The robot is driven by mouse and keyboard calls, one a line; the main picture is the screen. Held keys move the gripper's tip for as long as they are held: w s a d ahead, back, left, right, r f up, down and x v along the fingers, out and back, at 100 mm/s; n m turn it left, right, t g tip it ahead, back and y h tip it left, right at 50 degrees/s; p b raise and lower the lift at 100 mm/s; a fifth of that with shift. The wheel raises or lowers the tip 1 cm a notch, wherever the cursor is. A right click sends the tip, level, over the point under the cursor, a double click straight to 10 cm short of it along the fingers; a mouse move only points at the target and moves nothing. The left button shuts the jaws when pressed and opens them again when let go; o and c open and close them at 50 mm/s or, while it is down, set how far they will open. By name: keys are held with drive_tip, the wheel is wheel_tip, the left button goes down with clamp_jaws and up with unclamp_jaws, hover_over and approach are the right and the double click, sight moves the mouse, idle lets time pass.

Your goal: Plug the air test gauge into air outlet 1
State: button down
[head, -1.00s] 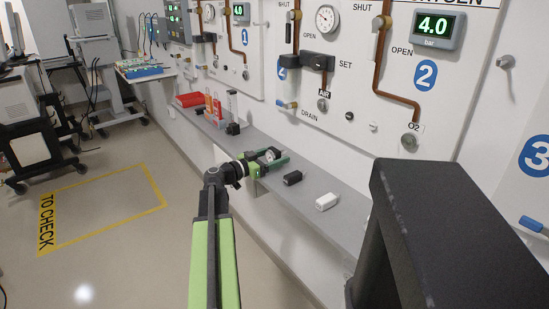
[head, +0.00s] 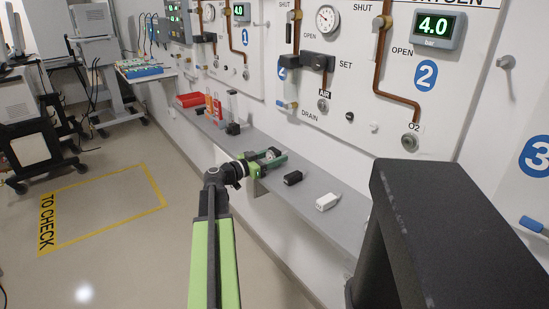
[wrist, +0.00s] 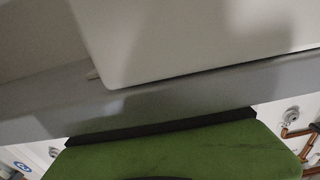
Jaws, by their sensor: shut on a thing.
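My gripper (head: 274,158), green with a black wrist, is low over the grey shelf along the wall in the head view. It is shut on a small dark gauge with a round pale dial (head: 270,155), partly hidden by the fingers. Panel 1, with the blue 1 sign (head: 245,38), is farther back on the left wall. A small round outlet (head: 245,75) shows low on it, apart from my gripper; its label is too small to read.
On the shelf (head: 310,178), a black block (head: 293,177) and a white block (head: 327,201) lie right of my gripper. A dark stand (head: 233,128), orange-red items (head: 214,108) and a red tray (head: 190,99) are farther left. Floor inside the yellow outline (head: 165,205) is clear.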

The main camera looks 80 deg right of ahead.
drive_tip(key=shift+r, duration=0.15)
drive_tip(key=shift+r+p, duration=0.8)
drive_tip(key=shift+p, duration=0.1)
drive_tip(key=v, duration=1.4)
idle(1.3)
wheel_tip(320, 180, up, 25)
drive_tip(key=p, duration=2.5)
